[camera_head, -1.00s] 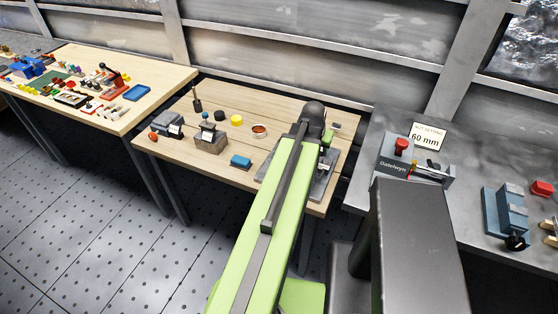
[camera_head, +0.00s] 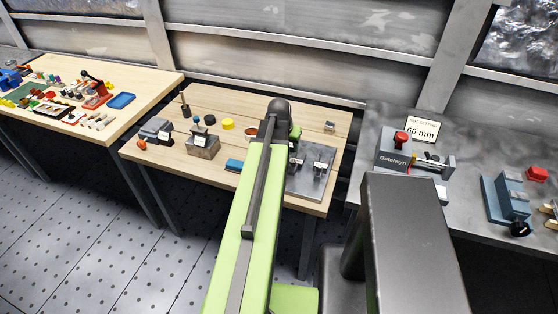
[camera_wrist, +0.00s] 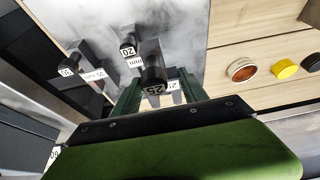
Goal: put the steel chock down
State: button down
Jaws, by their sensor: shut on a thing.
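The steel chock (camera_wrist: 152,62) is a dark block with a label that seems to read 25. In the wrist view it stands between the two green fingers of my gripper (camera_wrist: 156,84), which is shut on it. The chock appears over or near a grey steel plate (camera_wrist: 185,28); I cannot tell whether it touches it. The plate also shows in the head view (camera_head: 312,184), just right of my arm. In the head view my arm hides the fingers and the held chock.
Other labelled chocks stand on the plate, one marked 20 (camera_wrist: 128,40) and another (camera_wrist: 72,66) beside it. A grey bench with a vise (camera_head: 400,155) stands right.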

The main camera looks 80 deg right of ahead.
jog(key=w+f, duration=0.1)
jog(key=w+d+f+b, duration=0.1)
jog(key=w, duration=0.1)
jog(key=w+d+f+b, duration=0.1)
jog(key=shift+w+d+f, duration=0.15)
jog(key=shift+w+f, duration=0.1)
jog(key=shift+w, duration=0.05)
jog(key=shift+w+d, duration=0.1)
jog(key=shift+w, duration=0.15)
notch_tip(320, 180, down, 4)
jog(key=b, duration=0.4)
jog(key=shift+f+b, duration=0.2)
jog(key=shift+b, duration=0.15)
jog(key=c, duration=0.6)
grip_release()
jog(key=shift+r, duration=0.1)
jog(key=shift+r, duration=0.1)
jog(key=p+v, duration=1.1)
jog(key=v, duration=0.1)
